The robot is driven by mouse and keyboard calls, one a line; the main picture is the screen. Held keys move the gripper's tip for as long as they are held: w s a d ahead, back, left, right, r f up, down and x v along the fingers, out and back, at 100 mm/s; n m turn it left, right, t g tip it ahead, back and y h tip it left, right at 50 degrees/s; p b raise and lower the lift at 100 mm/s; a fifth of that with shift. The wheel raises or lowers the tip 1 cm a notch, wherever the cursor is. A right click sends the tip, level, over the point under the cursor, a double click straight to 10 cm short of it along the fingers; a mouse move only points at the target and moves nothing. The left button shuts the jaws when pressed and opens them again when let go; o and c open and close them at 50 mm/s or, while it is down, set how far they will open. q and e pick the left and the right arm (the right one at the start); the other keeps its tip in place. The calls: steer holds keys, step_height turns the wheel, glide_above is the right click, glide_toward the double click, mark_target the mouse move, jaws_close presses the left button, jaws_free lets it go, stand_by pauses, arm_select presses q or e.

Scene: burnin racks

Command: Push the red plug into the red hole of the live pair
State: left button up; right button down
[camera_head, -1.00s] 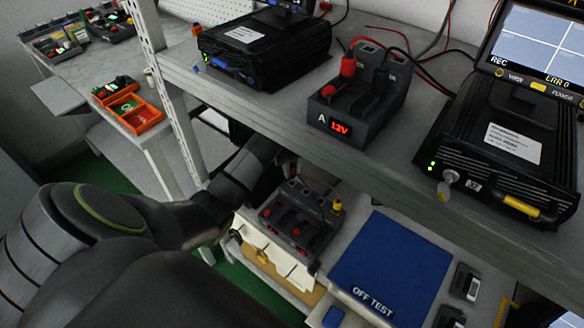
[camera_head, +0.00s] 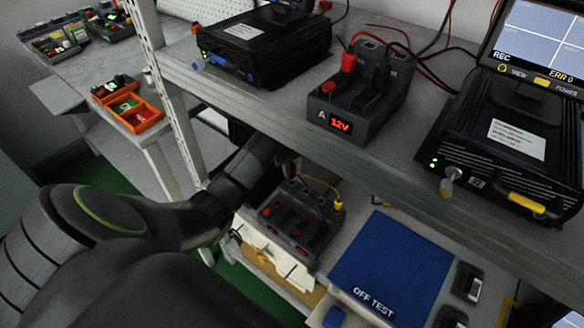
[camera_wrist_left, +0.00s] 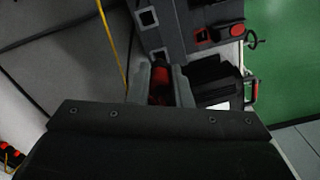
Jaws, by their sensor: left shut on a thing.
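In the left wrist view, my left gripper (camera_wrist_left: 161,88) is shut on a red plug (camera_wrist_left: 159,74), mostly hidden between the fingers. The fingertips are over a dark socket block (camera_wrist_left: 172,30) with square holes and red parts; whether the plug touches it I cannot tell. In the head view, my left arm reaches under the shelf beside the lower socket block (camera_head: 325,232), which has red parts; the fingertips are hidden there. An upper block (camera_head: 318,108) marked A, with a lit 12V display (camera_head: 340,124), stands on the shelf. My right gripper is out of view.
The shelf edge (camera_head: 400,175) and a perforated post (camera_head: 170,95) stand close to my left arm. A yellow cable (camera_head: 322,184) arches above the lower block. A blue OFF TEST mat (camera_head: 385,262) lies right of it. Black units (camera_head: 262,45) stand on the shelf.

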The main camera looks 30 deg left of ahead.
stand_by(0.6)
arm_select(q)
steer(key=shift+f+b, duration=0.2)
steer(key=shift+b, duration=0.45)
stand_by(0.5)
steer(key=shift+f, duration=0.1)
stand_by(0.4)
steer(key=shift+f+b, duration=1.15)
steer(key=shift+b, duration=0.15)
stand_by(0.9)
steer(key=o, duration=1.3)
steer(key=shift+r, duration=0.1)
